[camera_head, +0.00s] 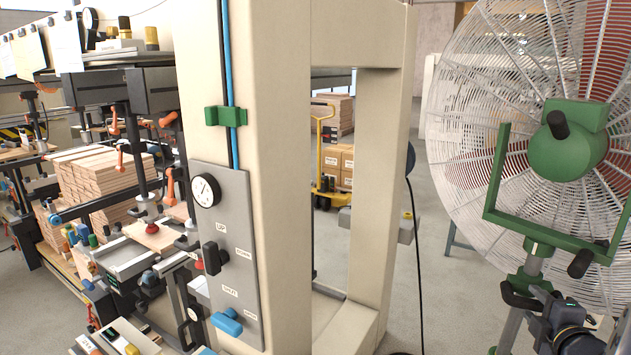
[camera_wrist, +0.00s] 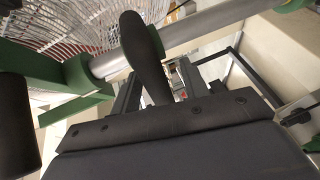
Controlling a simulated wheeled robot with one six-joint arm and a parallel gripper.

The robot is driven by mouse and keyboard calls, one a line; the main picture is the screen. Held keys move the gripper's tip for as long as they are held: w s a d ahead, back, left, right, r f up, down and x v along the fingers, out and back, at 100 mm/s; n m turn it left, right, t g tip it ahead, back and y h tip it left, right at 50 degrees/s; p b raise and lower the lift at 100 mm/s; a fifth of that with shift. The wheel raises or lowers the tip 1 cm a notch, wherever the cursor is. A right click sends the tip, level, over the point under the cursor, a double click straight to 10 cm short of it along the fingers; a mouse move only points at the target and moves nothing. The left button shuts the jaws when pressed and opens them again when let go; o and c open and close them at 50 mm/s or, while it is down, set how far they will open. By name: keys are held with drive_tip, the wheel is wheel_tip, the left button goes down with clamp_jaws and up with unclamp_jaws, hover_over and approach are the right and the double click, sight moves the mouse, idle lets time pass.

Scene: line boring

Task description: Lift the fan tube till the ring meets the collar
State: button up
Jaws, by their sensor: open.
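The large fan (camera_head: 565,130) stands at the right on a grey fan tube (camera_head: 534,264), with a green fitting (camera_head: 541,246) under its yoke. In the wrist view the tube (camera_wrist: 190,30) runs diagonally between a green fitting (camera_wrist: 78,72) at left and another green fitting (camera_wrist: 292,4) at upper right. I cannot tell which is the ring and which the collar. A black handle (camera_wrist: 143,50) sticks out toward my gripper (camera_wrist: 160,88). My gripper is open, its fingers on either side of the handle's lower part. Contact cannot be told. Its tips are unclear in the head view.
A beige machine column (camera_head: 270,120) with a control panel (camera_head: 222,245) fills the middle. Workbenches with stacked boards (camera_head: 100,175) are at left. A black cable (camera_head: 416,260) hangs down near the fan. A yellow trolley with boxes (camera_head: 338,165) stands behind. Grey floor is clear between.

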drive_tip(key=p+v, duration=0.2)
drive_tip(key=v, duration=0.8)
drive_tip(key=shift+s, duration=0.4)
idle(0.5)
drive_tip(key=shift+a, duration=0.1)
idle(0.4)
drive_tip(key=shift+b+x, duration=0.6)
drive_tip(key=shift+x, duration=2.8)
drive_tip(key=shift+s, duration=0.1)
